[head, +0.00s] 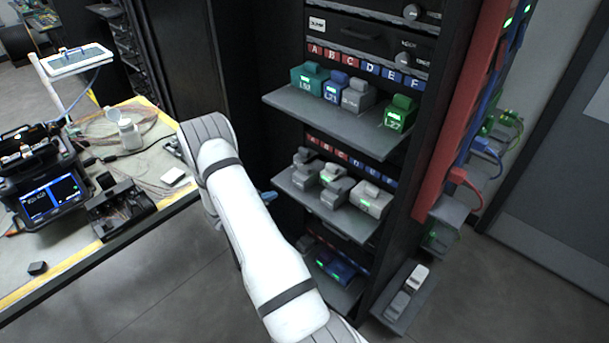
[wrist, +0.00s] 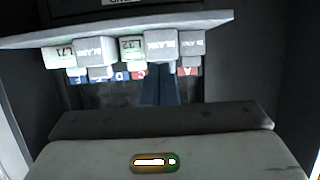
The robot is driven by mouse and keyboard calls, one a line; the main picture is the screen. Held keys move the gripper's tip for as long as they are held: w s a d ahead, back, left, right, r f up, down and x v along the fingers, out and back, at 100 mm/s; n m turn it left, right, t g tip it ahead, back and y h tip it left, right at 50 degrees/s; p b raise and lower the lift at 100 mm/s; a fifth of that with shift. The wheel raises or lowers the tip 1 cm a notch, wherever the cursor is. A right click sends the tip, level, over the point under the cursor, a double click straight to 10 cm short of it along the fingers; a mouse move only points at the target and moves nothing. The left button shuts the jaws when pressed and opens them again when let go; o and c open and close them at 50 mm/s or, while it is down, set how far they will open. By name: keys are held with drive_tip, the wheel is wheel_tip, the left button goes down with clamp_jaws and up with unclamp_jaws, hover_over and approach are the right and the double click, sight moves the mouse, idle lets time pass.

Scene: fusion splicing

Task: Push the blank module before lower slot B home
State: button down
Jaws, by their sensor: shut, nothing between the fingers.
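The blank module before lower slot B (wrist: 160,45) is a grey block marked BLANK, and it stands forward of its neighbours. It also shows on the lower shelf in the head view (head: 307,174). My gripper (wrist: 158,88) is shut and empty, its blue fingers lined up with this module in the wrist view. Their tips look close to it, but I cannot tell whether they touch. In the head view, a blue part of my gripper (head: 268,197) shows beside my white arm, left of the shelf. The label of slot B is hidden in the wrist view.
An upper shelf (head: 335,123) holds coloured modules. A workbench (head: 120,195) stands left.

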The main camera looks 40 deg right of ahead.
drive_tip(key=b, duration=0.2)
approach(298, 183)
drive_tip(key=shift+d+f, duration=1.1)
drive_tip(key=shift+d, duration=0.3)
drive_tip(key=shift+w+d+b, duration=0.15)
drive_tip(key=shift+d+b, duration=0.55)
drive_tip(key=shift+d, duration=1.1)
drive_tip(key=shift+w+d+b, duration=0.15)
drive_tip(key=shift+d+b, duration=0.5)
drive_tip(key=shift+d, duration=1.2)
drive_tip(key=shift+w+d+b, duration=0.2)
drive_tip(key=shift+d+b, duration=0.5)
drive_tip(key=shift+d, duration=1.1)
drive_tip(key=shift+s+a+p, duration=0.15)
drive_tip(key=shift+a+p, duration=0.05)
drive_tip(key=shift+a, duration=1.85)
drive_tip(key=shift+s+a+p, duration=0.15)
drive_tip(key=shift+a, duration=1.9)
